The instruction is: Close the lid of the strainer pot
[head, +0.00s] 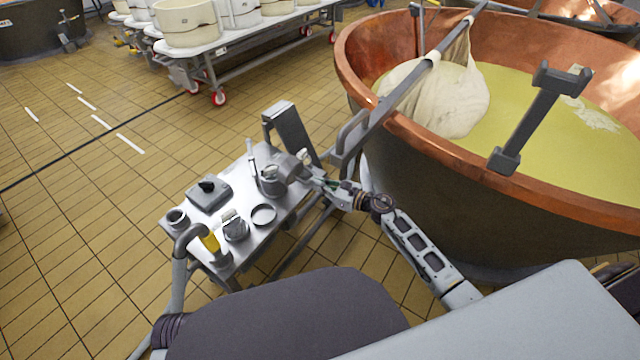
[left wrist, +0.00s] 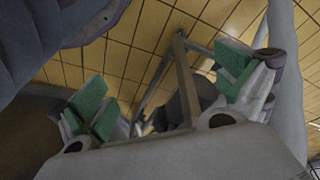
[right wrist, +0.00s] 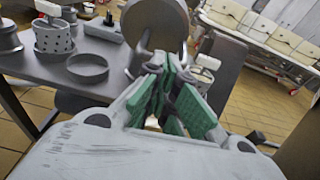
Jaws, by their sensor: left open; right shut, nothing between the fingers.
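A grey metal pot (head: 270,183), which looks like the strainer pot, stands near the right end of the small steel table (head: 243,180). A round grey disc (right wrist: 155,25), likely its lid, stands raised and tilted just beyond my right gripper in the right wrist view. My right gripper (head: 298,166) is shut and empty, close beside the pot. It also shows in the right wrist view (right wrist: 166,72), where I cannot tell whether its tips touch the disc. My left gripper (left wrist: 165,90) is open and empty above the floor, away from the table objects.
A perforated cup (right wrist: 53,38) and a metal ring (head: 263,215) stand near the pot. A box with a black knob (head: 208,193) and a small jar (head: 177,217) are farther left. A large copper vat (head: 440,190) closes off the right side. Open tiled floor (head: 80,220) lies left.

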